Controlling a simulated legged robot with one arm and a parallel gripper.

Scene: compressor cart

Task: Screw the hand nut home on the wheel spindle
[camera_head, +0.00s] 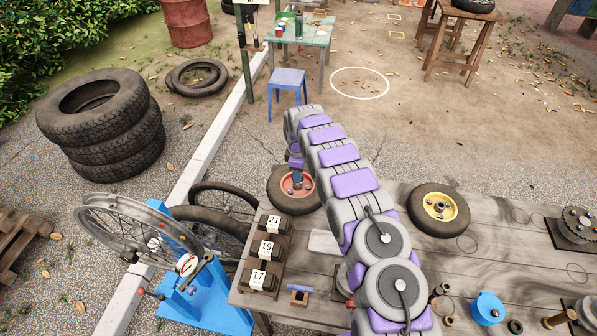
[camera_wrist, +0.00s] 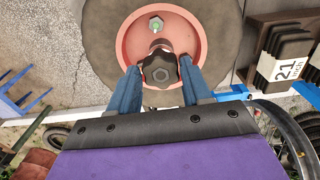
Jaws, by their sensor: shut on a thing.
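The hand nut (camera_wrist: 160,68), a dark lobed knob, sits in front of the hub centre, between the blue fingers of my gripper (camera_wrist: 158,78). My gripper is shut on it. The spindle (camera_wrist: 160,45) shows as a short dark end just past the nut; how far the nut is threaded on it cannot be told.
A pale green hex piece (camera_wrist: 156,23) sits on the hub. Numbered blocks (camera_head: 268,249) stand at the bench's left edge. A yellow-hubbed wheel (camera_head: 439,209) lies right of my arm. A blue truing stand (camera_head: 208,294) with a spoked wheel is at left. Small parts crowd the bench's right.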

